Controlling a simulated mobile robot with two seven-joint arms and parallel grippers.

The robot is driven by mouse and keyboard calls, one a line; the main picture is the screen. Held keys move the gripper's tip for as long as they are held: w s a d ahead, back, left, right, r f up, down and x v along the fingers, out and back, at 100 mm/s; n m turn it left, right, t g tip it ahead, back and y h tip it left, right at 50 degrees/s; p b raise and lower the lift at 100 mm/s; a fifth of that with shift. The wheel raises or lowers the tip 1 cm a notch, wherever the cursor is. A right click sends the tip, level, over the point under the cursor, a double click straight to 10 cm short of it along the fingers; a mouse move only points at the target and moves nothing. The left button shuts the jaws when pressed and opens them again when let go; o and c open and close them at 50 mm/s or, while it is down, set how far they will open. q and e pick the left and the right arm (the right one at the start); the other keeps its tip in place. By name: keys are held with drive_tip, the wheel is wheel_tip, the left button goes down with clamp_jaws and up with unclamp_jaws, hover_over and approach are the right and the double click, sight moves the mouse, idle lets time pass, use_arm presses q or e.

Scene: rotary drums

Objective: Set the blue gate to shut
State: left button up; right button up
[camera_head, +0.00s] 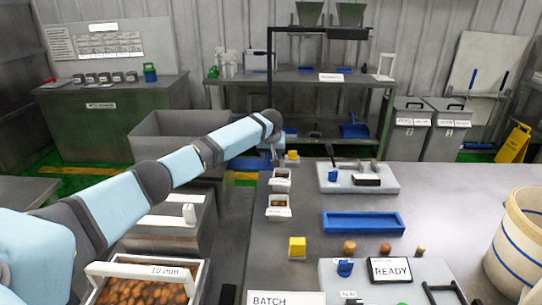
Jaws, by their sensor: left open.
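Several small blue parts show, and I cannot tell for certain which is the blue gate. One small blue block (345,268) stands on the near grey panel beside the READY sign. Another blue block (333,175) stands on the far grey panel. My left gripper (275,158) hangs down from the outstretched arm at the table's far left corner, open, above the small white trays. It looks small and is partly hidden by the wrist. My right gripper is out of view.
The grey table holds a blue tray (362,229), a yellow block (297,247), white trays of brown pieces (279,211) and a READY sign (390,270). A cream drum (518,245) stands at right. The table's right middle is clear.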

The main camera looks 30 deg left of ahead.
sight(254, 161)
use_arm(q)
drive_tip(key=shift+w+f, duration=0.1)
drive_tip(key=shift+c, duration=0.5)
drive_tip(key=c, duration=0.7)
clamp_jaws()
drive_tip(key=shift+a+p, duration=0.25)
drive_tip(key=shift+p, duration=0.15)
drive_tip(key=s+a+p, duration=0.2)
drive_tip(key=a+p, duration=0.1)
drive_tip(key=s+a+p, duration=0.1)
drive_tip(key=shift+a+r, duration=0.15)
drive_tip(key=shift+r, duration=0.05)
drive_tip(key=shift+s+a+f+p, duration=0.1)
drive_tip(key=shift+s+a+p, duration=0.05)
drive_tip(key=shift+a+p, duration=0.2)
drive_tip(key=shift+f, duration=0.15)
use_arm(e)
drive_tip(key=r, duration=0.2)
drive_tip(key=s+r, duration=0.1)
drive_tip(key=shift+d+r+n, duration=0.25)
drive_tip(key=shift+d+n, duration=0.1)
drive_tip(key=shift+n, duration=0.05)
